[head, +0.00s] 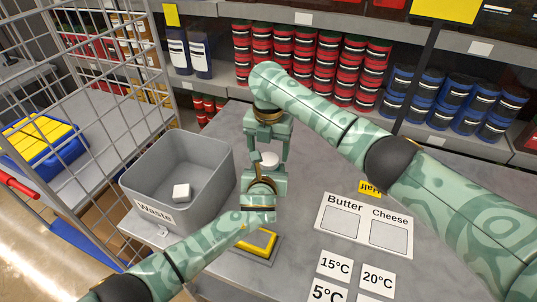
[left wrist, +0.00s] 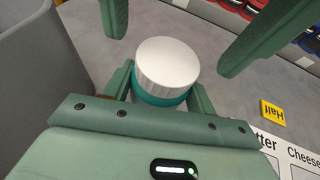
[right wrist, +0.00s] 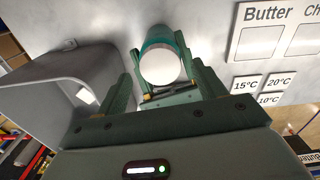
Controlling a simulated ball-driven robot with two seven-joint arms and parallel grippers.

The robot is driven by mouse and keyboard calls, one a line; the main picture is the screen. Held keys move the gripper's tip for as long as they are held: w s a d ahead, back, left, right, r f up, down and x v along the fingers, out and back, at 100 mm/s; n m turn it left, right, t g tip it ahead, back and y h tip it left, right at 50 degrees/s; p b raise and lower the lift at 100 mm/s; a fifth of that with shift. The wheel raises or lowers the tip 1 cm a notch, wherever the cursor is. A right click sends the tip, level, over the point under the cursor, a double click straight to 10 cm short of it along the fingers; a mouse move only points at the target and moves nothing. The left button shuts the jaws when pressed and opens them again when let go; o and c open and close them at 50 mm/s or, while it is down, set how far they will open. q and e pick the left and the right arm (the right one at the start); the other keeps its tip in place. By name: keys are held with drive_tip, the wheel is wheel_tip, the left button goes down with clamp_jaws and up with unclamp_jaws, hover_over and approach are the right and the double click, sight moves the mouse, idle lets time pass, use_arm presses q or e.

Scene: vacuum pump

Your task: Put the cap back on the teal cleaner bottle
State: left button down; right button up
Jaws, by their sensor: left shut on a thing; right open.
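The teal cleaner bottle (left wrist: 160,97) stands between the fingers of my left gripper (head: 264,178), which is shut on it. A white round cap (left wrist: 167,62) sits on the bottle's top, with a teal band showing just below it. The cap also shows in the head view (head: 270,159) and faces the camera in the right wrist view (right wrist: 160,68). My right gripper (head: 268,152) points down from above. Its fingers are open, spread on both sides of the cap and apart from it. Most of the bottle's body is hidden in the head view.
A grey waste bin (head: 136,181) with a white block (head: 181,192) inside stands close on the left. A yellow-edged pad (head: 258,243) lies in front. A Butter and Cheese board (head: 365,226) and temperature cards lie to the right. Stocked shelves are behind.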

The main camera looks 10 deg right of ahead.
drive_tip(key=shift+r, duration=1.05)
drive_tip(key=shift+c, duration=1.3)
drive_tip(key=r, duration=0.1)
drive_tip(key=r+m, duration=0.2)
drive_tip(key=shift+w+r, duration=0.25)
drive_tip(key=shift+r, duration=0.05)
drive_tip(key=shift+s+r+m, duration=0.1)
drive_tip(key=shift+r+m, duration=0.05)
drive_tip(key=shift+m, duration=0.65)
drive_tip(key=shift+s+m, duration=0.15)
drive_tip(key=shift+m, duration=0.95)
